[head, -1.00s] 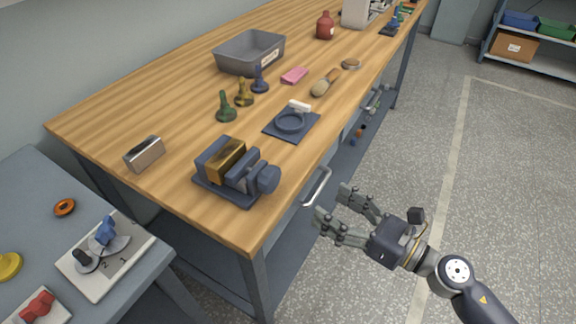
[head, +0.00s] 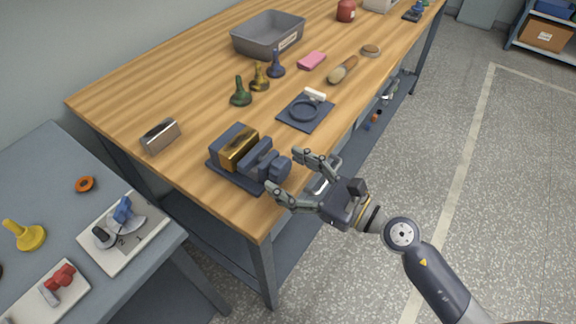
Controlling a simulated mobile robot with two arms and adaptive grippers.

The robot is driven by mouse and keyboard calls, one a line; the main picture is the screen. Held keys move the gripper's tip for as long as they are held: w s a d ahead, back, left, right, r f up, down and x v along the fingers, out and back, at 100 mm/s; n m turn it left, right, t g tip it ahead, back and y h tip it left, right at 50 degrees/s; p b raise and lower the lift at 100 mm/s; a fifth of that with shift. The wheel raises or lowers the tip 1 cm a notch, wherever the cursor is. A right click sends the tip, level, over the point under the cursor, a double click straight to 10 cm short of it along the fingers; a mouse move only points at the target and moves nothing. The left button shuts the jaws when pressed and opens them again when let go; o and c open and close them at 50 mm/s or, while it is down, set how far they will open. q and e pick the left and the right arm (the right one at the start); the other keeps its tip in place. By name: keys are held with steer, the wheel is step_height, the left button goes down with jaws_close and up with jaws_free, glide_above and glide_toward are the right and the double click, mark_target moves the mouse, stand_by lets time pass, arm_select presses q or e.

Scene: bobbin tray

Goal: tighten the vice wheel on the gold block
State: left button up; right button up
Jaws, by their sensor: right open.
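The gold block (head: 240,153) sits between the jaws of the dark blue vice (head: 222,141) near the front corner of the wooden bench. The vice wheel (head: 278,170) is the dark blue round part on the vice's right side, facing my right gripper. My right gripper (head: 284,171) is open, its two fingers pointing left at the wheel, one towards the back and one towards the front. It looks close to the wheel; I cannot tell whether it touches. My left gripper is not in view.
A metal block (head: 160,137) stands left of the vice. Behind are a dark plate with a ring (head: 306,112), several bobbin-shaped pieces (head: 241,93), a brush (head: 342,70) and a grey tray (head: 268,37). A grey side table (head: 60,185) holds switch panels.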

steer(key=shift+w+a, duration=0.2)
steer(key=shift+a, duration=0.05)
steer(key=c, duration=1.1)
steer(key=shift+o, duration=0.2)
